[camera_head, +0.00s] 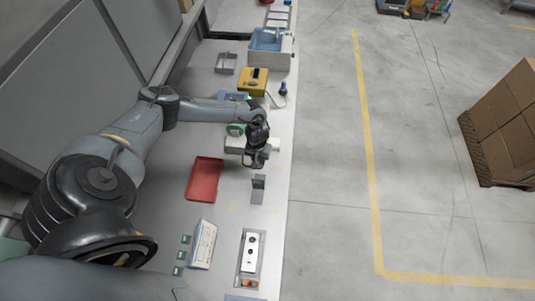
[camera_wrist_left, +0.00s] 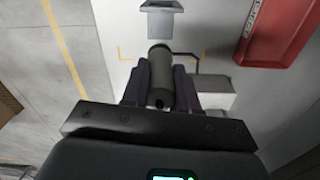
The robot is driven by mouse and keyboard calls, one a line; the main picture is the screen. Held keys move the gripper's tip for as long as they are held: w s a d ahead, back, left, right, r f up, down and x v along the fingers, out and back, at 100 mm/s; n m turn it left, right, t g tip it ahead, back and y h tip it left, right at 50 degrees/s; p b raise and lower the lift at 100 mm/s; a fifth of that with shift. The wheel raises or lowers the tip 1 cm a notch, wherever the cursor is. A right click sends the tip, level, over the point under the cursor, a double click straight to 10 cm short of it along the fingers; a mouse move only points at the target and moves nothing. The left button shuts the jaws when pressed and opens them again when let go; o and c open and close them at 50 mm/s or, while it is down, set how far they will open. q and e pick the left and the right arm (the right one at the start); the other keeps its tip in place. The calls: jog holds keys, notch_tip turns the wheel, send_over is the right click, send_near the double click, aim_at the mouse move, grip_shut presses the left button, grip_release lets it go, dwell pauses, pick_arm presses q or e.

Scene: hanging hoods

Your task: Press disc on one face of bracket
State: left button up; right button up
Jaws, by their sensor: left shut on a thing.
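The bracket (camera_head: 258,189) is a small grey angled piece with an upright plate, standing on the bench. It also shows at the top edge of the left wrist view (camera_wrist_left: 161,18). My left gripper (camera_head: 256,160) is above the bench, just behind the bracket in the head view. In the left wrist view its fingers (camera_wrist_left: 160,88) are shut on a dark grey round piece (camera_wrist_left: 160,66), which I take for the disc. A gap shows in the picture between this piece and the bracket. The held piece is hard to make out in the head view. My right gripper is out of view.
A red tray (camera_head: 204,179) lies left of the bracket. A white labelled box (camera_head: 202,244) and a metal block in a tray (camera_head: 251,252) are nearer. A yellow box (camera_head: 254,82) and blue bin (camera_head: 268,48) stand farther back. The bench's right edge is close to the bracket.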

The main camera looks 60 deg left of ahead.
pick_arm(q)
jog(key=shift+f, duration=1.15)
notch_tip(320, 180, down, 10)
jog(key=b, duration=1.1)
jog(key=shift+r, duration=0.2)
jog(key=shift+f+b, duration=0.25)
jog(key=shift+b, duration=0.2)
jog(key=shift+s+f, duration=0.1)
jog(key=shift+f, duration=0.1)
dwell(0.4)
jog(key=shift+p, duration=0.35)
dwell(0.4)
dwell(0.6)
